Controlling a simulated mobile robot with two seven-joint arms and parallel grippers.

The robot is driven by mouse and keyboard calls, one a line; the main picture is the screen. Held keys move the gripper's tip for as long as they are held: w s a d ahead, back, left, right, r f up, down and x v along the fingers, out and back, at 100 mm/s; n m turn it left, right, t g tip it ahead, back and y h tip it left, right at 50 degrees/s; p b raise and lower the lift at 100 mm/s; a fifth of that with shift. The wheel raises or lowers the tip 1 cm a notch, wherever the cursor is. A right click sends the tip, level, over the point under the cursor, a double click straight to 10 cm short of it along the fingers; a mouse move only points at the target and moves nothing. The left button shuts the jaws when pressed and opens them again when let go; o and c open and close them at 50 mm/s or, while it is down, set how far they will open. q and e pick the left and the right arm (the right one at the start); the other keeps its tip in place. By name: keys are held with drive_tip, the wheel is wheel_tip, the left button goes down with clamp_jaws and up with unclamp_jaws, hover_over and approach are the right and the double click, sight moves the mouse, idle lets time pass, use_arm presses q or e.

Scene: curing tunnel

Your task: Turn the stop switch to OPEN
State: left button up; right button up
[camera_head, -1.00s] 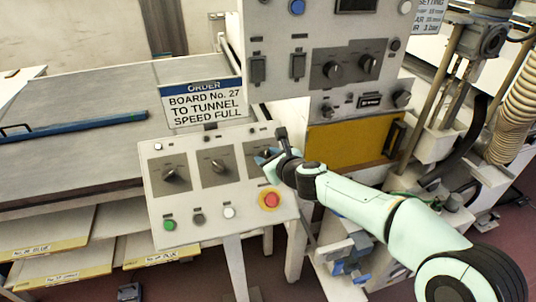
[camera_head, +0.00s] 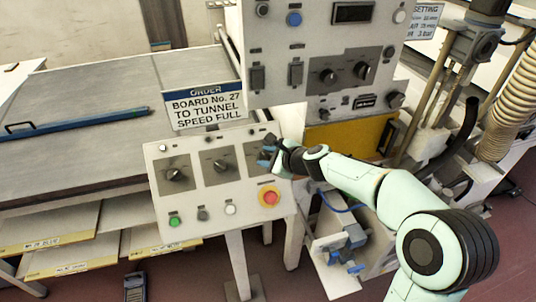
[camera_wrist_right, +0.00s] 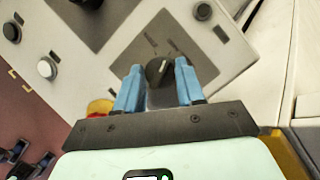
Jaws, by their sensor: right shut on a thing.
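The sloping control panel (camera_head: 240,214) carries a row of three black rotary switches on dark plates. My right gripper (camera_head: 265,158) is at the right-hand switch, and its blue fingers and wrist cover most of that plate in the head view. In the right wrist view, the black knob (camera_wrist_right: 157,70) with a pale pointer line sits between the two blue fingers (camera_wrist_right: 162,86), and the gripper is shut on it. The lettering around the knob is too blurred to read. My left gripper is not in view.
A red emergency button on a yellow base (camera_head: 269,197) sits just below my gripper. Green (camera_head: 174,221), grey and white buttons line the panel's lower edge. An order sign (camera_head: 205,105) stands behind the panel. An upright cabinet (camera_head: 325,60) with more knobs rises behind.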

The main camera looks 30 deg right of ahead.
idle(0.4)
drive_tip(key=o, duration=1)
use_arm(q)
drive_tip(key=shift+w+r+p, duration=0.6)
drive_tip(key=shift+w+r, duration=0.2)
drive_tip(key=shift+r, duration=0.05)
use_arm(e)
drive_tip(key=v, duration=1.3)
drive_tip(key=shift+s, duration=0.25)
